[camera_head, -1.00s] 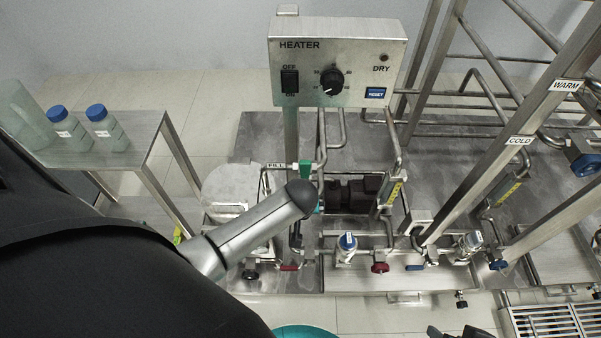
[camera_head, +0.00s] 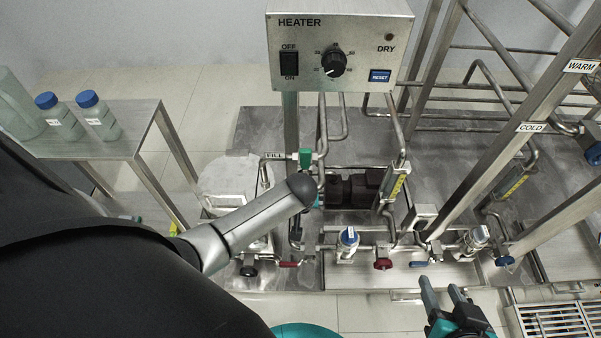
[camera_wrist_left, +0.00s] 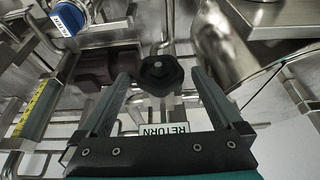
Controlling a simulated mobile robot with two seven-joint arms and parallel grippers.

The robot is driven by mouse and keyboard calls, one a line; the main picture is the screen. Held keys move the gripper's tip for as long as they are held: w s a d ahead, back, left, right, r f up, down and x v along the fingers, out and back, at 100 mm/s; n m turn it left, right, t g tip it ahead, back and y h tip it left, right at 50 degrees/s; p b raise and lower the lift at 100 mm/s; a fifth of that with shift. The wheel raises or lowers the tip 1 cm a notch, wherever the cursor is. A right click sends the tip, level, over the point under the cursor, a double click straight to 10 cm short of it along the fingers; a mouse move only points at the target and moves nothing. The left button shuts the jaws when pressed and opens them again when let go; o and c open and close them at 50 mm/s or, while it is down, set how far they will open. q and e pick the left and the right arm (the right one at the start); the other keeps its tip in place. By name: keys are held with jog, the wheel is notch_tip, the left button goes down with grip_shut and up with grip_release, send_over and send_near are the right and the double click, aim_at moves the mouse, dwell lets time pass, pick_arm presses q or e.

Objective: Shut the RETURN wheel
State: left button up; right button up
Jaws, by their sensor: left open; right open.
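In the left wrist view, a black lobed handwheel (camera_wrist_left: 162,75) sits just above a white plate marked RETURN (camera_wrist_left: 178,130). My left gripper (camera_wrist_left: 162,82) is open, with one finger on each side of the wheel near the fingertips. I cannot tell whether either finger touches it. In the head view my left arm hides the left gripper and I cannot make out the RETURN wheel. My right gripper (camera_head: 443,289) is open and empty at the lower right, in front of the skid's front edge.
The heater box (camera_head: 340,50) stands over the skid. A red handle (camera_head: 383,264), a blue-topped valve (camera_head: 347,241) and a black knob (camera_head: 248,271) line the front piping. A COLD-marked post (camera_head: 480,180) rises at right. A side table (camera_head: 140,135) holds bottles. A floor grate (camera_head: 545,318) lies lower right.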

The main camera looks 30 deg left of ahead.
pick_arm(q)
jog(key=c, duration=1.3)
jog(key=shift+w+d+g+y+p, duration=0.1)
jog(key=shift+d+g+y+p, duration=0.1)
jog(key=shift+g+y+p, duration=0.3)
jog(key=shift+d+m+y, duration=0.1)
jog(key=shift+m+y, duration=0.2)
jog(key=shift+y, duration=0.1)
jog(key=shift+f+g+y, duration=0.1)
jog(key=shift+g+y, duration=0.2)
jog(key=shift+w+d+f+g+y+b, duration=0.15)
jog(key=shift+g+y+b, duration=0.15)
jog(key=shift+y, duration=0.4)
jog(key=shift+d+m+y+b, duration=0.1)
jog(key=shift+m+y+b, duration=0.2)
jog(key=shift+y+b, duration=0.25)
jog(key=shift+g+y+b, duration=0.25)
jog(key=shift+g+b, duration=0.15)
jog(key=shift+b, duration=0.3)
pick_arm(e)
jog(key=shift+w+a+r+t+y, duration=0.2)
jog(key=shift+a+t+y, duration=0.15)
jog(key=shift+a+t, duration=0.25)
jog(key=shift+w+a+r+t+y, duration=0.15)
jog(key=shift+a+r+t+y, duration=0.1)
jog(key=shift+a+t+y, duration=0.25)
jog(key=shift+w+a+r+t+y, duration=0.25)
jog(key=shift+a+t, duration=0.35)
jog(key=shift+a, duration=0.2)
